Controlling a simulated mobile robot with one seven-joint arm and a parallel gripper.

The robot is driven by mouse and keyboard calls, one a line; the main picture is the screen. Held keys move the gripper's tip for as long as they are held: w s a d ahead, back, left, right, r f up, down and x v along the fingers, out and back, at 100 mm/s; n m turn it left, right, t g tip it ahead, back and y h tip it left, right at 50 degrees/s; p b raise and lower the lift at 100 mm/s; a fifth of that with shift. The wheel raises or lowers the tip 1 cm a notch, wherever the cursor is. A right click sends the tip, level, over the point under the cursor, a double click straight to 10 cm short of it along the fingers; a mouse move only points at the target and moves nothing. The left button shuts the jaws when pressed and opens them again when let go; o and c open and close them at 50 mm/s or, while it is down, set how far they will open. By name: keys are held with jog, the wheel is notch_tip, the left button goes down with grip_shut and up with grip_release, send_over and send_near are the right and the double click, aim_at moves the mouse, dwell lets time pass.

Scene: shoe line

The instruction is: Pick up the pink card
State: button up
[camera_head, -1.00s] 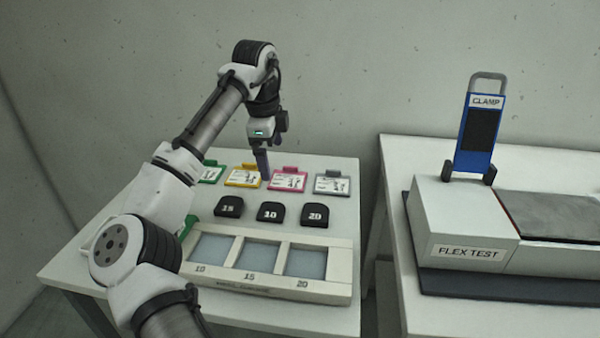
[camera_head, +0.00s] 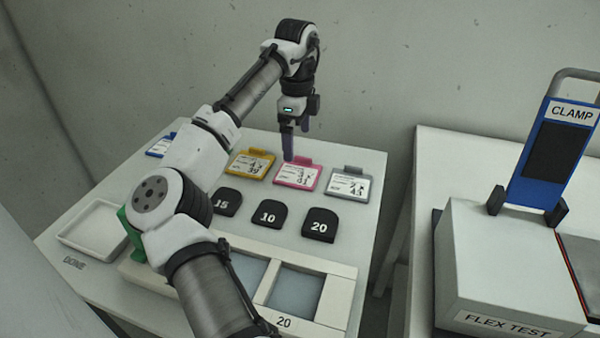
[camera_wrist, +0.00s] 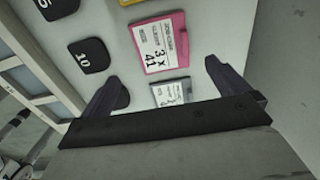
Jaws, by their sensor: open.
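The pink card (camera_head: 299,175) lies flat on the white table, between the yellow card (camera_head: 250,165) and the grey card (camera_head: 348,187). It has a white label with printed text and a tab at its far edge. My gripper (camera_head: 295,150) is above the pink card's far part, fingers pointing down. In the wrist view the pink card (camera_wrist: 160,44) shows beyond my open, empty fingers (camera_wrist: 160,82). The grey card (camera_wrist: 172,92) shows between the fingers there. I cannot tell the exact height of the fingertips above the card.
Black pads marked 15, 10 (camera_head: 268,214) and 20 (camera_head: 319,225) lie in front of the cards. A blue card (camera_head: 160,146) and a white DONE tray (camera_head: 92,224) are at left. The flex test machine (camera_head: 490,270) with its blue clamp (camera_head: 553,150) stands at right.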

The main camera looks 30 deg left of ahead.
aim_at(298, 172)
notch_tip(298, 172, down, 9)
jog(key=shift+w+r, duration=0.15)
dwell(0.4)
jog(key=shift+c, duration=0.3)
jog(key=c, duration=0.9)
jog(key=shift+r, duration=0.1)
notch_tip(298, 172, up, 20)
jog(key=shift+f+p, duration=0.1)
jog(key=shift+p, duration=0.9)
